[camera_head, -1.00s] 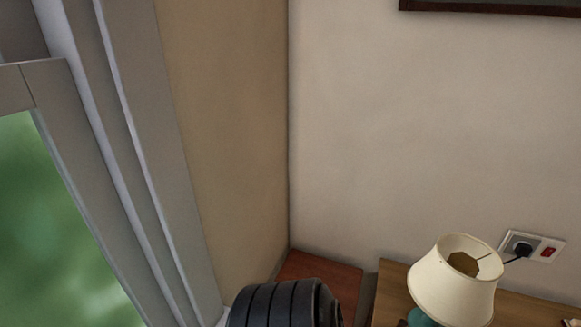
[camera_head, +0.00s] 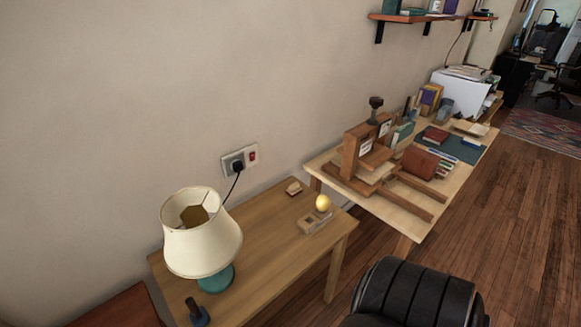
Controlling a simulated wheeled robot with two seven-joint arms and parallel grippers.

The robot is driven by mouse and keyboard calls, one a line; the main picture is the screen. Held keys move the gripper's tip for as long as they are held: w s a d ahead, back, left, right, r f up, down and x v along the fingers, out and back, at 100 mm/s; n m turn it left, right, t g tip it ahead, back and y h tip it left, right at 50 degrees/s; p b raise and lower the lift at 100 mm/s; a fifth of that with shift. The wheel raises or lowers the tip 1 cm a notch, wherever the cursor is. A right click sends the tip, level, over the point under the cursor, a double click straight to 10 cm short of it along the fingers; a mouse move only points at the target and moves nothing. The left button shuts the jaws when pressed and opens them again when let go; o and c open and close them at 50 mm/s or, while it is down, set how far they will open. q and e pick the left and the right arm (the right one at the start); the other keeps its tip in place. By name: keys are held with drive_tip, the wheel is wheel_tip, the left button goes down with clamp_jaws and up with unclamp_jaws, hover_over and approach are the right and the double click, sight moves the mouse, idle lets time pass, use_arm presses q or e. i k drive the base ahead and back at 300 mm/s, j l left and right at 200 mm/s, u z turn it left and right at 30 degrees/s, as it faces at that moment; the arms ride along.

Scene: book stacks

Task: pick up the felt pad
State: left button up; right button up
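I cannot pick out the felt pad for certain. A flat dark green mat (camera_head: 456,148) lies on the far desk with a red book and other small items on it; I cannot tell if it is felt. A small tan block-like item (camera_head: 293,188) lies near the back edge of the near wooden table, too small to identify. Neither of my grippers is in view.
The near table (camera_head: 270,245) bears a cream lamp (camera_head: 201,235) and a yellow ball (camera_head: 323,202) on a wooden holder. A wooden press (camera_head: 361,158) stands on the far desk (camera_head: 409,222). Wooden floor is open at right.

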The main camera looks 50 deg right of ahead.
sight(295, 189)
drive_tip(key=j+z, duration=0.2)
drive_tip(key=z, duration=1.55)
drive_tip(key=u, duration=5.3)
drive_tip(key=z, duration=0.9)
drive_tip(key=j+z, duration=0.1)
drive_tip(key=z, duration=0.8)
drive_tip(key=k+z, duration=0.1)
drive_tip(key=z, duration=1.2)
drive_tip(key=i+z, duration=0.2)
drive_tip(key=z, duration=2)
drive_tip(key=l+u, duration=0.15)
drive_tip(key=l, duration=0.45)
drive_tip(key=k+l+u, duration=0.15)
drive_tip(key=l, duration=0.45)
drive_tip(key=i, duration=0.05)
